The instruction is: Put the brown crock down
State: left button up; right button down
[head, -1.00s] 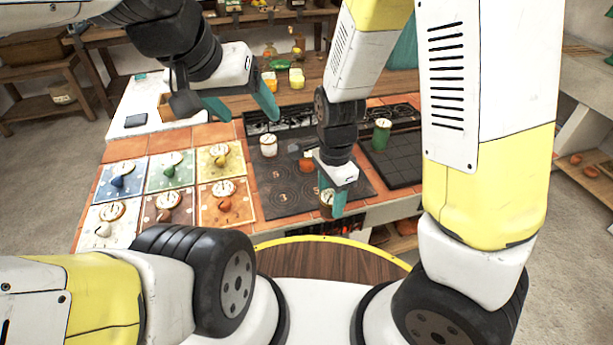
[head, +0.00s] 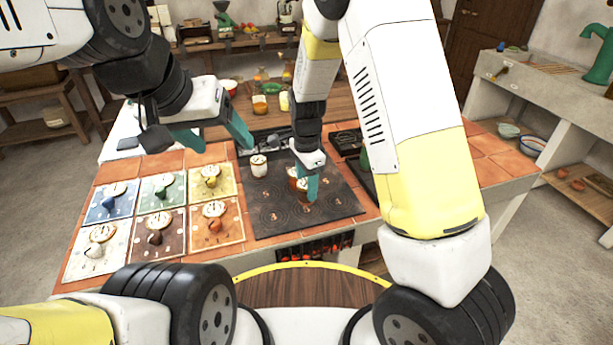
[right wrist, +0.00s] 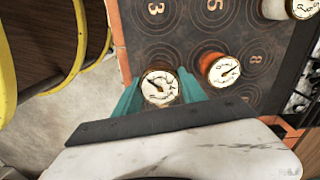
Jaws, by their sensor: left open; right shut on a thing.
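My right gripper (head: 309,183) is shut on the brown crock (head: 302,187), over the front part of the black numbered hotplate (head: 270,215). In the right wrist view the brown crock (right wrist: 160,88) shows its round dial lid between the teal fingers, near the plate's edge. I cannot tell whether its base touches the plate. An orange-red crock (right wrist: 220,69) stands close beside it on the plate, apart from it. My left gripper (head: 213,135) is open and empty, above the counter's back left.
A white crock (head: 258,166) stands on the plate's back left. A green crock (head: 364,158), partly hidden by my right arm, stands further right. Several coloured tiles with dial pieces (head: 157,218) cover the counter's left. The plate's front left is clear.

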aim_at(306, 194)
jog(key=shift+f, duration=1.75)
jog(key=shift+f, duration=0.1)
jog(key=c, duration=0.7)
grip_release()
jog(key=shift+o, duration=0.2)
notch_tip(306, 194, up, 12)
jog(key=shift+r, duration=0.1)
jog(key=s+d+r+n+t+y, duration=0.1)
jog(key=s+d+r+n+t, duration=0.2)
jog(key=s+d+r+n, duration=0.3)
jog(key=s+d+r+n+t+y, duration=0.1)
jog(key=s+d+r+n+t, duration=0.2)
jog(key=s+d+r+n, duration=0.4)
jog(key=s+d+r, duration=0.1)
jog(key=s+r, duration=0.4)
jog(key=s, duration=0.1)
jog(key=shift+s+r, duration=0.2)
jog(key=shift+s, duration=0.1)
